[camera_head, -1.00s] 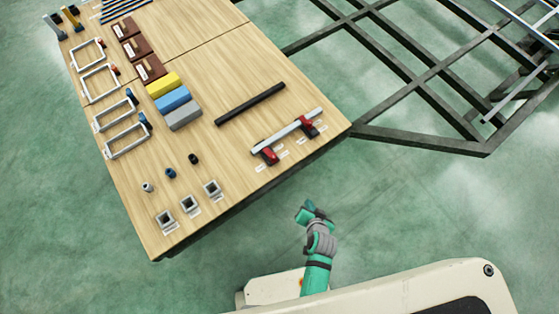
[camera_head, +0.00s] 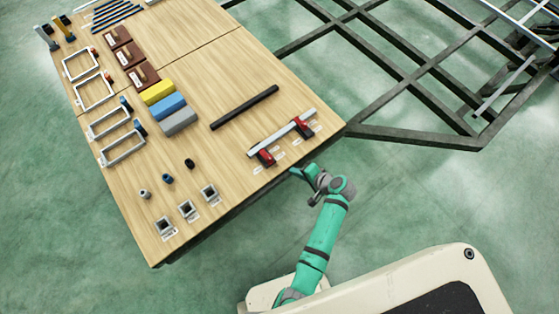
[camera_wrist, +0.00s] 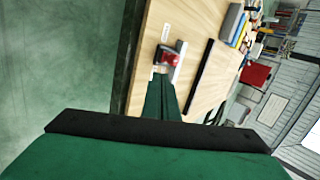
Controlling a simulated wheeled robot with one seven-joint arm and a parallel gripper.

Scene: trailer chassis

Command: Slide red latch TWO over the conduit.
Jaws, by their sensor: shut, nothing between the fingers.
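A silver conduit bar (camera_head: 270,139) lies near the table's front right corner. One red latch (camera_head: 266,158) is at its left end and another red latch (camera_head: 303,127) is nearer its right end. Their labels are too small to read, so I cannot tell which is TWO. My gripper (camera_head: 295,172) is at the table's front edge, in front of and between the latches. In the wrist view my shut, empty fingers (camera_wrist: 161,76) point at one red latch (camera_wrist: 170,60) beside the conduit (camera_wrist: 180,50), apparently just short of it. The other latch is not clearly visible there.
The wooden table (camera_head: 225,150) has a black bar (camera_head: 245,107) behind the conduit. Grey, blue and yellow blocks (camera_head: 170,108) and square sockets (camera_head: 187,209) stand to the left. A dark metal frame (camera_head: 420,137) is at the right.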

